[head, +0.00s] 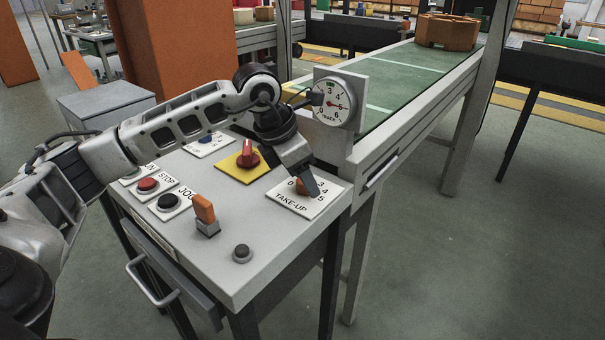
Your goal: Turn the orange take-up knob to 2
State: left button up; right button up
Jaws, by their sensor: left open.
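The orange take-up knob (301,188) sits on a white plate (292,205) marked TAKE-UP, at the right side of the grey control desk. Numbers 0, 3, 4 and 5 show around it; the rest of the scale is hidden by my gripper. My left gripper (312,187) points down over the knob, its fingers at the knob and covering most of it. It is open. I cannot tell whether the fingers touch the knob or where its pointer stands. My right gripper is not in view.
A round TRACK gauge (333,102) stands behind the plate, beside the green conveyor belt (400,75). A red knob on a yellow plate (238,168), an orange lever (205,212), red and black push buttons and a small dark button (242,252) share the desk.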

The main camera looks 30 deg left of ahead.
pick_arm(q)
jog(key=p+v, duration=0.2)
jog(key=v, duration=1.4)
jog(key=shift+w+d, duration=0.1)
